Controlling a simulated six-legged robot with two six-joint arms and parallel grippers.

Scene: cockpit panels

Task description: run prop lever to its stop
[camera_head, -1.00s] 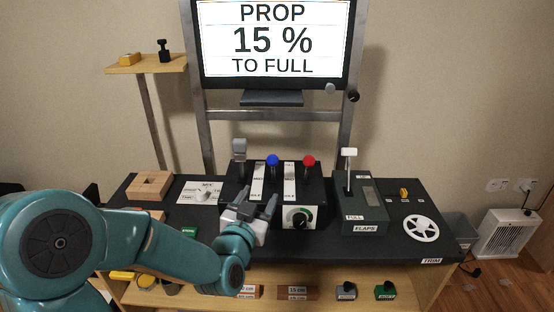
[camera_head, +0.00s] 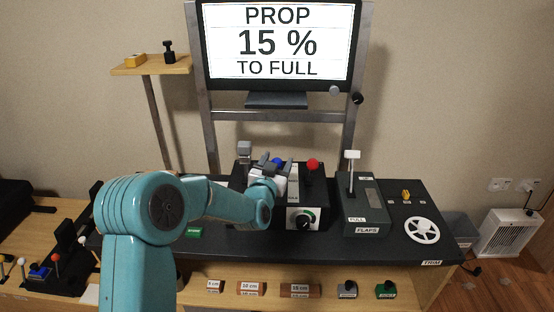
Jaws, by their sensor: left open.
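The blue-knobbed lever (camera_head: 278,161) stands in the middle of the black lever box. My left gripper (camera_head: 276,162) is open, and its fingers are on either side of the blue knob as seen from the head. I cannot tell whether they touch it. The gripper and wrist hide the lever's stem and much of its slot. A grey-handled lever (camera_head: 245,149) is to the left and a red-knobbed lever (camera_head: 313,164) to the right. The screen (camera_head: 278,41) reads "PROP 15 % TO FULL". My right gripper is out of view.
The flaps unit (camera_head: 365,207) with its white-topped lever stands to the right of the box. A white trim wheel (camera_head: 422,230) is further right. My left arm covers the desk's left part.

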